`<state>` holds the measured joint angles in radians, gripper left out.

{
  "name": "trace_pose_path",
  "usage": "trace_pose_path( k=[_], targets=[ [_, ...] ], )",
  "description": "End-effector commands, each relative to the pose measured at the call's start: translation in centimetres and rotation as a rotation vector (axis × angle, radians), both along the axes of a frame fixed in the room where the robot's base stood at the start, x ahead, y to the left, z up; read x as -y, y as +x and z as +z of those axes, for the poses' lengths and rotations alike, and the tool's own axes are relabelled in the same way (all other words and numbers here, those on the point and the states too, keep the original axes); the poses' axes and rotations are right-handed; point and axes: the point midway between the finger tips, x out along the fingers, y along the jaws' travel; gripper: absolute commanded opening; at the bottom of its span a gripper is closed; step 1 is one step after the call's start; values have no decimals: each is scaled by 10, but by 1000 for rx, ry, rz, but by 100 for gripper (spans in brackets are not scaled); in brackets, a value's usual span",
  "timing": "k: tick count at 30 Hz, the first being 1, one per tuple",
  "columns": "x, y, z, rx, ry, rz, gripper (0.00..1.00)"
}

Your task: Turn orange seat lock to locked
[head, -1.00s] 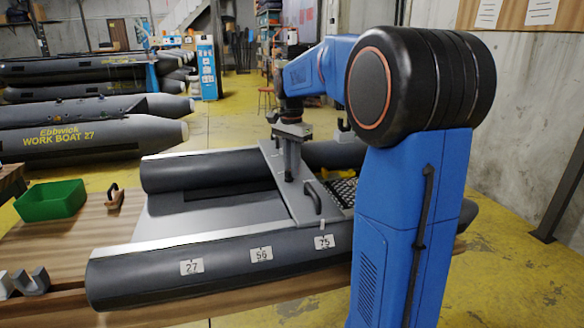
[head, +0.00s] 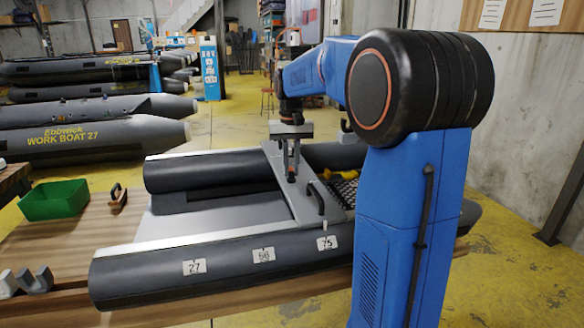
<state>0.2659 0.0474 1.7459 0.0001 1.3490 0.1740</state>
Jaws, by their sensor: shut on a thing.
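The grey seat board (head: 285,196) lies across a small dark grey inflatable boat (head: 215,256) on the wooden bench. My gripper (head: 291,172) points down at the seat board from above. It is shut on a small orange part, the orange seat lock (head: 291,179), which shows only as a speck between and below the fingertips. The fingers hide most of the lock, and I cannot tell its angle. A black handle (head: 318,196) stands on the seat nearer to me.
My blue arm hides the boat's right part. A yellow item (head: 326,172) lies behind the seat. A green bin (head: 54,200), a wooden-handled tool (head: 118,198) and grey brackets (head: 26,282) are on the bench at left. Number tags mark the near tube.

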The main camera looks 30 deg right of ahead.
Motion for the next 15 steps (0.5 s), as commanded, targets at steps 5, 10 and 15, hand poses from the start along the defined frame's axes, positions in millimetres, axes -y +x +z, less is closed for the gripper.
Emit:
trace_pose_path(
  k=[5,10,15],
  targets=[
    [-1,1,1,4,-2,92,0],
    [-1,1,1,4,-2,146,0],
    [-2,2,1,4,-2,171,0]
  ],
)
